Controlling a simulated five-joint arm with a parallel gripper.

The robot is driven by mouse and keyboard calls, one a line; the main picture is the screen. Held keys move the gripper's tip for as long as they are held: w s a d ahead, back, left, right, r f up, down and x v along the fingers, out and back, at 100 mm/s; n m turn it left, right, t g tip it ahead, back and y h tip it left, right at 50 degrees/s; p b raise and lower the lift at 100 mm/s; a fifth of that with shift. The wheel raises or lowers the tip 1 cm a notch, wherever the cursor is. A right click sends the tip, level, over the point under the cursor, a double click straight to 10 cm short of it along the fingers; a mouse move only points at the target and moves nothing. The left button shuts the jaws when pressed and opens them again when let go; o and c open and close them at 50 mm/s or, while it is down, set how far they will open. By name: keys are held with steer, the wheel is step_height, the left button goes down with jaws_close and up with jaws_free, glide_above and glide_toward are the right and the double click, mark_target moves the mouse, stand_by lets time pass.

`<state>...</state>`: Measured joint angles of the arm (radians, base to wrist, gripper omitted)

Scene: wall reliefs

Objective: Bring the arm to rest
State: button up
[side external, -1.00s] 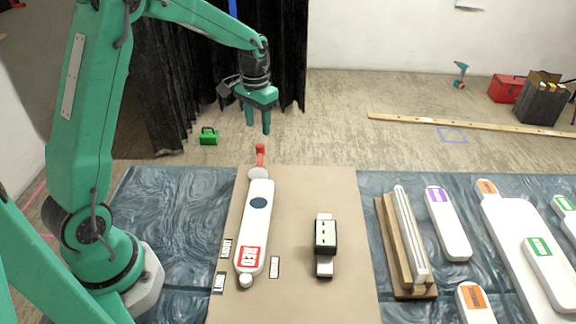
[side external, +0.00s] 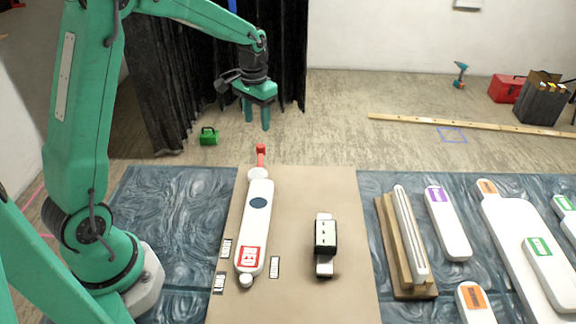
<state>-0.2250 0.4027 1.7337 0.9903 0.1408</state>
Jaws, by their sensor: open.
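My gripper (side external: 257,116) hangs in the air at the upper middle of the side view, its two green fingers pointing down with a gap between them. It is open and I see nothing between the fingers. It appears above and behind the board, apart from everything. Below it in the picture, a long white piece with a red label (side external: 258,220) lies on the tan board (side external: 296,190), with a small red part (side external: 260,155) at its far end. My green arm reaches in from the left.
A black and white block (side external: 326,238) sits on the tan board. A wooden rack with white bars (side external: 391,262) stands to its right. Several white labelled pieces, one with a purple label (side external: 448,222), lie on the blue surface (side external: 170,215). A dark curtain (side external: 180,90) hangs behind the arm.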

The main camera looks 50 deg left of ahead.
steer(key=s+d+r+t, duration=0.1)
steer(key=s+d+r, duration=0.2)
steer(key=s, duration=0.4)
steer(key=s+d+r+t, duration=0.2)
steer(key=s+d+r, duration=0.2)
steer(key=s, duration=0.4)
steer(key=s+d+r+m+t, duration=0.1)
steer(key=s+d+r+t, duration=0.1)
steer(key=s, duration=0.6)
steer(key=shift+d+r, duration=0.7)
steer(key=shift+r, duration=0.6)
